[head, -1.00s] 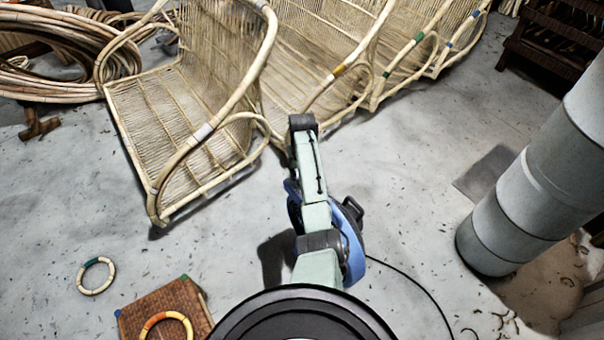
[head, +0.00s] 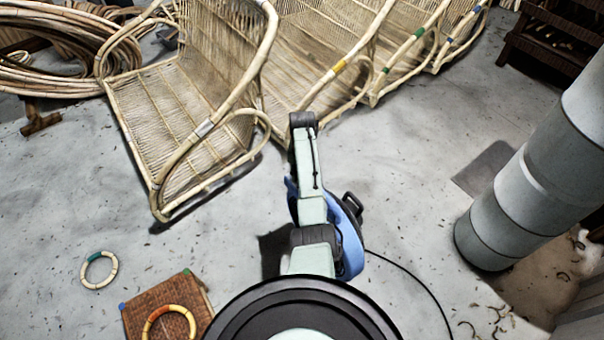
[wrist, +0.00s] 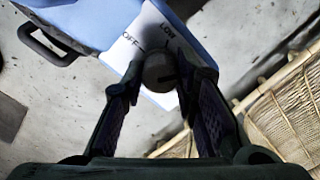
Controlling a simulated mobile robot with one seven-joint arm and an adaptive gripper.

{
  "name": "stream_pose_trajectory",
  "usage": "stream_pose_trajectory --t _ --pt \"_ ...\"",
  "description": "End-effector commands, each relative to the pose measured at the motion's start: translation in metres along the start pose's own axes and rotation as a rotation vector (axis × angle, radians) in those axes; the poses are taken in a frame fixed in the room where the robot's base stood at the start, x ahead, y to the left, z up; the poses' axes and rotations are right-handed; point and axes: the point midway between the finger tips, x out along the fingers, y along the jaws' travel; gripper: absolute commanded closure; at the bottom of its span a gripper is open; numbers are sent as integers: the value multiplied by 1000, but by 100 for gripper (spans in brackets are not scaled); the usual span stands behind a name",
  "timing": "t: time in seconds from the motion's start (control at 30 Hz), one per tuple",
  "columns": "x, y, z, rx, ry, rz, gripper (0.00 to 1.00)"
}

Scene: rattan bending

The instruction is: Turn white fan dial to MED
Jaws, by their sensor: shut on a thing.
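The fan (head: 352,250) is a blue body with a dark handle, standing on the floor partly behind my arm in the head view. In the wrist view the blue fan (wrist: 100,22) fills the top left, with a white label panel (wrist: 150,28) reading OFF and LOW. The round dial (wrist: 160,70) looks grey in shadow. My gripper (wrist: 160,78) is shut on the dial, one finger on each side. A short dark mark shows on the dial's lower right. MED is not visible, and the dial's exact setting cannot be told. The head view hides the fingers and dial.
Rattan chairs (head: 190,110) stand behind and left of my arm. A woven box (head: 135,318) with an orange ring (head: 170,312) and another ring (head: 99,270) lie front left. A grey duct (head: 510,215) stands right. A black cord (head: 420,290) runs over the floor.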

Motion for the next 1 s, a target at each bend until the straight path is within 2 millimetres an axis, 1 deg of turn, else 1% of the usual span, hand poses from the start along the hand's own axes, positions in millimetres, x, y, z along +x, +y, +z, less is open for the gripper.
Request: stream_pose_trajectory --t 0.03,0.07,0.37,0.63,0.73,0.87,1.0 --pt "0 1 0 1 -1 1 100" --pt "0 1 0 1 -1 1 72" --pt "0 0 0 -1 0 1 53" --pt "-1 0 0 -1 1 0 53" --pt "-5 0 -1 -1 1 0 53" --pt "-24 0 -1 -1 4 -1 53" --pt "-54 0 -2 -1 5 0 53"
